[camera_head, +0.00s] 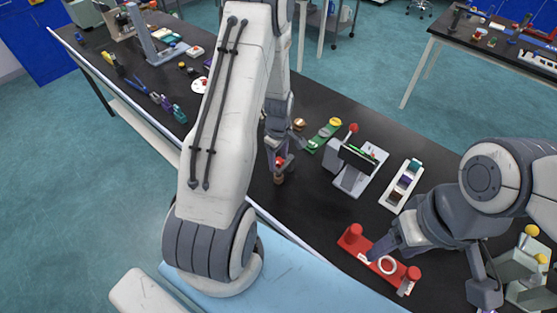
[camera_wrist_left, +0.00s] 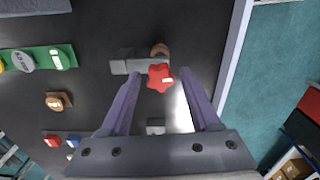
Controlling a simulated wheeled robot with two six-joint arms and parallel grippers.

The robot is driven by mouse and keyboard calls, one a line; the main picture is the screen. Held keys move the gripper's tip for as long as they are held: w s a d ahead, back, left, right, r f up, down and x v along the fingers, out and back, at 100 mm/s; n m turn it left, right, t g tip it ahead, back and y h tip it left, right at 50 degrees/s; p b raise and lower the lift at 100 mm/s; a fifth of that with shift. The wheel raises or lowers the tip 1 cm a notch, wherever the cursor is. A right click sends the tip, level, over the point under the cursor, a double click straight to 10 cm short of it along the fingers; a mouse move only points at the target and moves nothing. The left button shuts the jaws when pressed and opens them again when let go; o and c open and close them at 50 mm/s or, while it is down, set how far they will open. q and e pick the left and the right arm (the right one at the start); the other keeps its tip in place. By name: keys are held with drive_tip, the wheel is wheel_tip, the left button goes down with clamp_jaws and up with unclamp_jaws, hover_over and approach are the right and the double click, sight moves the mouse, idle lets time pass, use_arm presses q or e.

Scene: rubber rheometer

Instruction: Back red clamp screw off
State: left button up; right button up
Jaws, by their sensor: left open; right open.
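The red clamp screw (camera_wrist_left: 160,77) is a star-shaped knob with a small white mark. It sits on a grey clamp (camera_wrist_left: 122,66) on the black bench. In the left wrist view my left gripper (camera_wrist_left: 159,80) is open, with the knob between its fingertips and a gap on each side. In the head view the red knob (camera_head: 279,161) shows at the tip of my left gripper (camera_head: 278,157), partly hidden by it. My right gripper (camera_head: 382,247) is open over a red stand (camera_head: 352,238) at the bench's front right.
A brown knob (camera_wrist_left: 160,49) stands just beyond the red knob. A green strip with discs (camera_head: 325,136), a grey device with a dark screen (camera_head: 357,160) and a white sample tray (camera_head: 402,185) lie to the right. The bench's front edge is close to the clamp.

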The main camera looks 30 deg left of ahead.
use_arm(q)
drive_tip(key=m, duration=0.6)
drive_tip(key=shift+m, duration=0.4)
clamp_jaws()
drive_tip(key=n, duration=0.4)
drive_tip(key=shift+n, duration=0.3)
drive_tip(key=n, duration=0.4)
drive_tip(key=shift+n, duration=0.3)
